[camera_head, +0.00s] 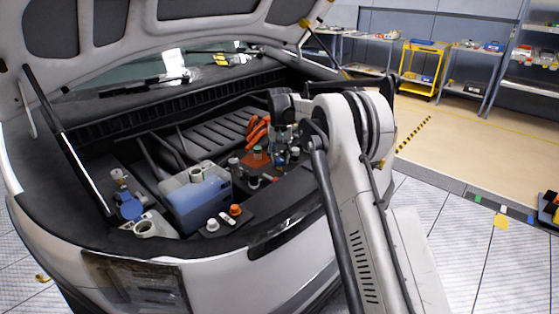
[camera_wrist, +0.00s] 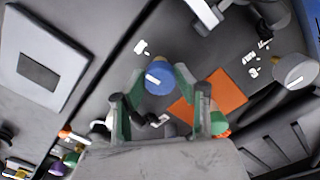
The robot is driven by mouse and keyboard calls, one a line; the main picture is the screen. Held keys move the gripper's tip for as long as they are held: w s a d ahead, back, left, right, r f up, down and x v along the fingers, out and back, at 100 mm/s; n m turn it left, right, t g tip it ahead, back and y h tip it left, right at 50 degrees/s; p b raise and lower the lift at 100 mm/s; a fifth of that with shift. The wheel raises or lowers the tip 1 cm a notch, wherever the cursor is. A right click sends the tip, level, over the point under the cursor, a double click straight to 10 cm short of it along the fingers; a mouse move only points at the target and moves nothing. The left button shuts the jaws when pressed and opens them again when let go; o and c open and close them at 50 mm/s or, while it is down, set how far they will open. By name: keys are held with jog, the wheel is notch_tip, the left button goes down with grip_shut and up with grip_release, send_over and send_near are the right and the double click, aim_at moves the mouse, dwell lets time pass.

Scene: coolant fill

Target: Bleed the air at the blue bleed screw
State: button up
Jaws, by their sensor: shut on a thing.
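The blue bleed screw (camera_wrist: 158,80), a round blue knob with a white line across its top, shows in the middle of the wrist view. My gripper (camera_wrist: 160,76) has its two green-tipped fingers on either side of the knob and is shut on it. The knob sits low over the dark engine-bay surface. In the head view my gripper (camera_head: 285,140) is down in the engine bay, right of the orange plate (camera_head: 249,165), and my arm and gripper cover much of that spot. I cannot make out the screw clearly there.
A green cap (camera_head: 257,153) stands at the orange plate. Several grey knobs stand nearby. A translucent blue tank (camera_head: 200,203), an orange cap (camera_head: 235,210) and a blue cap (camera_head: 130,209) lie left. The raised hood (camera_head: 150,25) hangs overhead. Orange hoses (camera_head: 258,133) run behind.

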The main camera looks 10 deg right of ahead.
aim_at(280, 159)
jog(key=shift+m, duration=0.6)
jog(key=o, duration=1.1)
notch_tip(280, 159, up, 12)
